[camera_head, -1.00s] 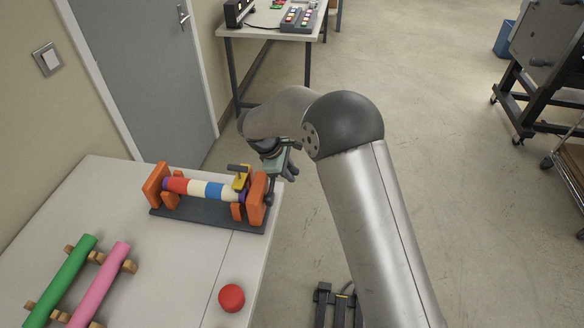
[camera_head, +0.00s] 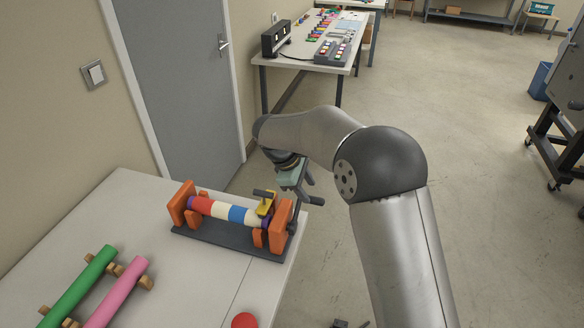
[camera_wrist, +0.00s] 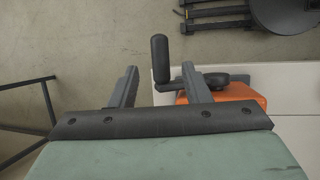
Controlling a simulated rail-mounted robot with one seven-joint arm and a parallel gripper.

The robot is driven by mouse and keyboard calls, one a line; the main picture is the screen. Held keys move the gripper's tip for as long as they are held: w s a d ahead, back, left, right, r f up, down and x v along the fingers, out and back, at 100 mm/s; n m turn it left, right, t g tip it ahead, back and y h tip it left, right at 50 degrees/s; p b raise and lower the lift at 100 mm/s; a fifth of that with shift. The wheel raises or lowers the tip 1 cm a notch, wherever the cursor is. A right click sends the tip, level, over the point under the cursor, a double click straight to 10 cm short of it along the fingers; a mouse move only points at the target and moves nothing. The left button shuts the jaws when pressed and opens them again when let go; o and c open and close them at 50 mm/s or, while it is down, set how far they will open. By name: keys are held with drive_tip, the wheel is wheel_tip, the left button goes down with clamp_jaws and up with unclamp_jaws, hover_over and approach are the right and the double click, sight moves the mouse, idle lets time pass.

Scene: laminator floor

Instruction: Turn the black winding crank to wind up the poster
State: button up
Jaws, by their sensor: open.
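The winding stand, with orange end plates (camera_head: 281,228) on a dark base, sits at the table's right edge in the head view. A roll (camera_head: 226,212) with red, white and blue bands lies across it. The black winding crank (camera_wrist: 161,61) shows in the wrist view, its upright handle joined to an arm beside the orange end plate (camera_wrist: 223,92). My gripper (camera_wrist: 158,84) is open, and the crank handle appears between its fingers, toward the right one. Whether they touch is unclear. In the head view my gripper (camera_head: 308,190) is at the right end of the stand.
A green roll (camera_head: 82,284) and a pink roll (camera_head: 118,292) lie on wooden rests on the table (camera_head: 130,200). A red button (camera_head: 245,321) is at the front. Another table (camera_head: 385,35) stands behind.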

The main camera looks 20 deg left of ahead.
drive_tip(key=b+v, duration=0.1)
drive_tip(key=v, duration=0.9)
drive_tip(key=shift+r, duration=0.3)
drive_tip(key=shift+s, duration=0.1)
